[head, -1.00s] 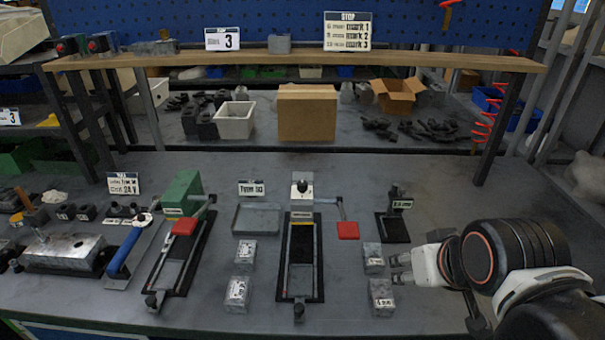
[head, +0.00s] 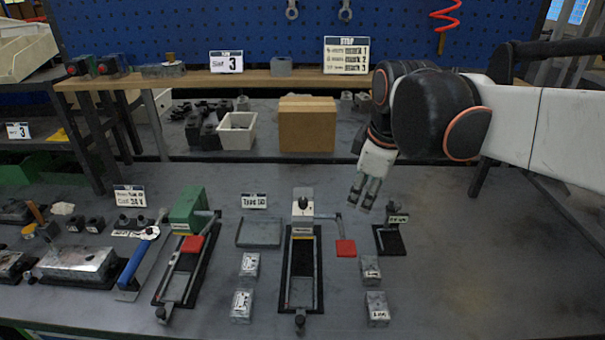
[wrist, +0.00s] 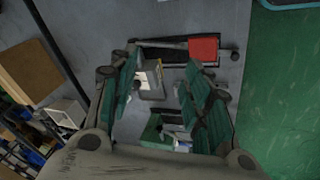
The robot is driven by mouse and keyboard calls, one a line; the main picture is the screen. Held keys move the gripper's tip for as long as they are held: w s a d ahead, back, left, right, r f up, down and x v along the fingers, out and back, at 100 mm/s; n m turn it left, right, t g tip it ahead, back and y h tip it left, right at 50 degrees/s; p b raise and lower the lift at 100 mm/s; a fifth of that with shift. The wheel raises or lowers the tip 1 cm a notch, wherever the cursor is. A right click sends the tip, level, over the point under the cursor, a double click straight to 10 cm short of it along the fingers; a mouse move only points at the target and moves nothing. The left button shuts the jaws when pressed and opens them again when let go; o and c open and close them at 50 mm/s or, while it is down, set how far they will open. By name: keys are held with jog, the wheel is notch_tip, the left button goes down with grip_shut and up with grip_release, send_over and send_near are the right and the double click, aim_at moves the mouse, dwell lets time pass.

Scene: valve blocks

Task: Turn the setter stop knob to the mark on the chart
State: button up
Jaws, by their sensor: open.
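The setter (head: 302,265) with a pale head block stands in the middle of the table, and a dark knob (head: 303,203) sits on the block. I take this as the stop knob; its setting is too small to read. The STOP chart (head: 346,55) stands on the shelf and lists several marks. My gripper (head: 361,198) is open and empty, above the table to the right of the knob and apart from it. In the wrist view my gripper (wrist: 162,92) has its fingers spread, with a pale block between them in the picture.
A red pad (head: 345,248) on a lever sticks out right of the setter. A small black stand (head: 390,238) is below my gripper. A green-headed setter (head: 188,207) stands left. Small metal blocks flank the middle setter. The table's right side is clear.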

jog(key=w+a+r+n+g+p, duration=0.2)
jog(key=w+a+n+p, duration=0.1)
jog(key=w+a+n, duration=0.5)
jog(key=n+g+p, duration=0.2)
jog(key=n+p, duration=0.1)
jog(key=n, duration=0.3)
send_near(303, 200)
jog(key=shift+h, duration=0.3)
jog(key=f+b, duration=0.1)
jog(key=f, duration=0.2)
jog(key=f+b, duration=0.1)
jog(key=f, duration=0.1)
jog(key=f+b, duration=0.2)
jog(key=f, duration=0.1)
jog(key=shift+s+a+f, duration=0.15)
jog(key=shift+a+f, duration=0.1)
jog(key=shift+f, duration=0.1)
jog(key=shift+c, duration=0.4)
grip_shut()
